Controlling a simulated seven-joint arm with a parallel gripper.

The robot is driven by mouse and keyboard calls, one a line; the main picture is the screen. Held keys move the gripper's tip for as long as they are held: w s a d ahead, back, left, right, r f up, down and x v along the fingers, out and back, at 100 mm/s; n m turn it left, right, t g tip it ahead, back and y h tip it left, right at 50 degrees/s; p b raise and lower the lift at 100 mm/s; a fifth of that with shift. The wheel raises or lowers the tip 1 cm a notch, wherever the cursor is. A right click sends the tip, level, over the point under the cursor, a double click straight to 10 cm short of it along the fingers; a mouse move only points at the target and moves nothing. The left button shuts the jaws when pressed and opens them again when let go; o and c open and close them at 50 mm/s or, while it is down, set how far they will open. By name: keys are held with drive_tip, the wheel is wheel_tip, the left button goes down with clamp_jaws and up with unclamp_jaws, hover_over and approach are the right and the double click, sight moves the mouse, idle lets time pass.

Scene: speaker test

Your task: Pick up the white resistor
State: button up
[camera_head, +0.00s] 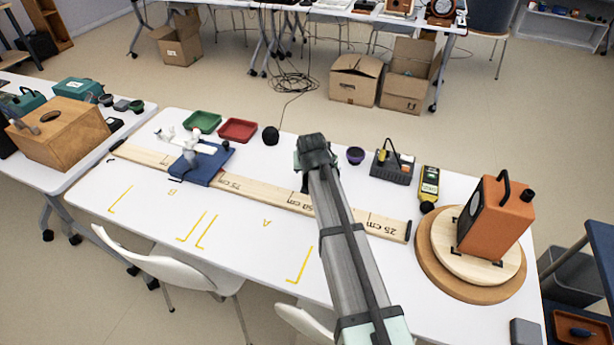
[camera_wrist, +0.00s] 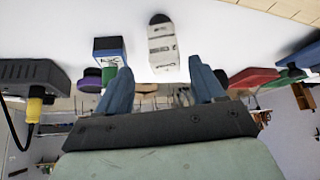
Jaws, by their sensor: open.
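The white resistor (camera_wrist: 161,42), a pale block with dark printed marks and a dark far end, lies on the white table in the wrist view. It shows ahead of and between the two blue fingers of my gripper (camera_wrist: 160,66). The fingers are spread apart with nothing held between them. In the head view my gripper (camera_head: 314,152) is over the back middle of the table, and I cannot make out the resistor there; my arm may hide it.
A blue-and-white part (camera_wrist: 109,50) stands close beside the resistor. A purple bowl (camera_head: 355,155), black station (camera_head: 392,167), yellow meter (camera_head: 429,183) and orange box (camera_head: 494,218) are to the right. Red (camera_head: 238,130) and green (camera_head: 202,122) trays and a ruler board (camera_head: 260,192) are left.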

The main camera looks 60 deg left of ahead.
drive_tip(key=shift+s+x, duration=0.15)
drive_tip(key=shift+x, duration=1)
drive_tip(key=shift+s+x, duration=0.15)
drive_tip(key=shift+x, duration=1)
drive_tip(key=shift+s+x, duration=0.2)
drive_tip(key=shift+x, duration=0.9)
drive_tip(key=shift+d+f, duration=0.1)
drive_tip(key=shift+f, duration=0.1)
drive_tip(key=shift+c, duration=0.5)
drive_tip(key=c, duration=1.1)
drive_tip(key=shift+o, duration=0.2)
drive_tip(key=shift+r, duration=5.05)
